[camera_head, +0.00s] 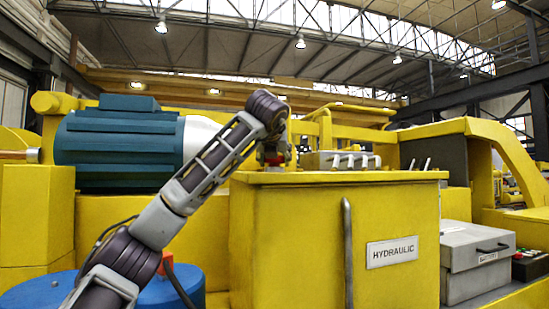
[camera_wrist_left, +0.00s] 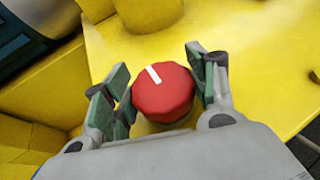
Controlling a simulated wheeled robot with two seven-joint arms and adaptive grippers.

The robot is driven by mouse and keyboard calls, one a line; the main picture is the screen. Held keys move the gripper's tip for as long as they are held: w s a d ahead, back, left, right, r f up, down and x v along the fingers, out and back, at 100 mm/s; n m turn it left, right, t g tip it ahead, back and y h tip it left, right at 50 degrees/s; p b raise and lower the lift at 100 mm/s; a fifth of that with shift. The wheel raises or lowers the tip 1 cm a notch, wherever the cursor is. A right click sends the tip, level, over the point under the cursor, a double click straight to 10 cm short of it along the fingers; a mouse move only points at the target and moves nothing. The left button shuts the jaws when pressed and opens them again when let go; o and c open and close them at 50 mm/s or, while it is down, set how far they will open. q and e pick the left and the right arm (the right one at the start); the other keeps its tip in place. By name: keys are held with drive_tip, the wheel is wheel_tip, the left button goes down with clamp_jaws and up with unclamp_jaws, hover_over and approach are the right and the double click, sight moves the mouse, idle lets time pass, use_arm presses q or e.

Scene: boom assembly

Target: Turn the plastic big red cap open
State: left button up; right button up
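The big red cap (camera_wrist_left: 163,92) has a white mark on its top and sits above the yellow tank top (camera_wrist_left: 240,40). In the head view only a small part of the red cap (camera_head: 271,158) shows under my left wrist. My left gripper (camera_wrist_left: 160,78) has its two green-padded fingers on either side of the cap. The right finger is close to the cap's side, and a small gap shows at the left finger. I cannot tell whether either finger touches. My right gripper is in neither view.
The yellow tank carries a HYDRAULIC label (camera_head: 392,251) and a vertical handle (camera_head: 347,250). A grey valve block (camera_head: 342,160) stands on its top, right of my gripper. A blue-green motor (camera_head: 120,145) is at left and a grey box (camera_head: 475,260) at right.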

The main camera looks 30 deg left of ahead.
use_arm(q)
drive_tip(key=o, duration=0.3)
drive_tip(key=v, duration=1.2)
drive_tip(key=shift+f, duration=0.1)
idle(0.8)
